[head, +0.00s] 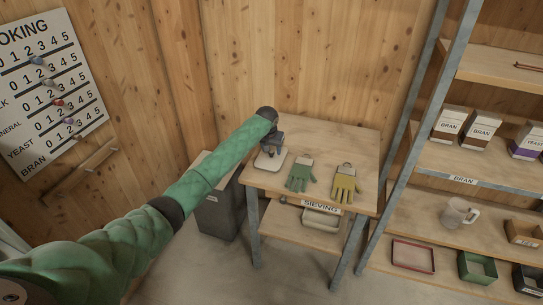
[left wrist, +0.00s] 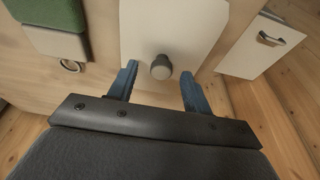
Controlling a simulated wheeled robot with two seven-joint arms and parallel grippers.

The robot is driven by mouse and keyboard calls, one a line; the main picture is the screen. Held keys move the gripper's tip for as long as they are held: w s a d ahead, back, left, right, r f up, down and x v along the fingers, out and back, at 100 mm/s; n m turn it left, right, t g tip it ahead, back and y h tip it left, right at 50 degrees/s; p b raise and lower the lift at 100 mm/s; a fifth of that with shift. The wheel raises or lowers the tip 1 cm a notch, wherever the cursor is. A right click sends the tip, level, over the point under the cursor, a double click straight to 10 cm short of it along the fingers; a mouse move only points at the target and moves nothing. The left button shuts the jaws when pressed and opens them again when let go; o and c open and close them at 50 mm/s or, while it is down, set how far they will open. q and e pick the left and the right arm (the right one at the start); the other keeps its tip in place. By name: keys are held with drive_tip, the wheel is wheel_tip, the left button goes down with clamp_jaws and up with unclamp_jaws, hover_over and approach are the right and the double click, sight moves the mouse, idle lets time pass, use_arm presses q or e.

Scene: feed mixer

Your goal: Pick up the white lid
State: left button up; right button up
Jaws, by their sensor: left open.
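The white lid (head: 268,162) lies flat on the left part of the small wooden table (head: 320,138). In the left wrist view, the white lid (left wrist: 172,25) has a round grey knob (left wrist: 161,67) near its lower edge. My left gripper (head: 274,143) is over the lid in the head view and hides part of it. In the left wrist view, its two blue fingers are apart, one on each side of the knob (left wrist: 159,72). I cannot tell whether they touch it. My right gripper is in neither view.
A green glove (head: 301,175) and a yellow glove (head: 346,185) lie right of the lid. A grey bin (head: 215,212) stands left of the table. A pale tray (head: 321,218) is on its lower shelf. A metal-framed shelf unit (head: 425,152) with bags and boxes stands right.

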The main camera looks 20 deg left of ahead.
use_arm(q)
drive_tip(key=shift+w+a+f, duration=0.1)
drive_tip(key=shift+f, duration=0.35)
clamp_jaws()
drive_tip(key=shift+r, duration=0.1)
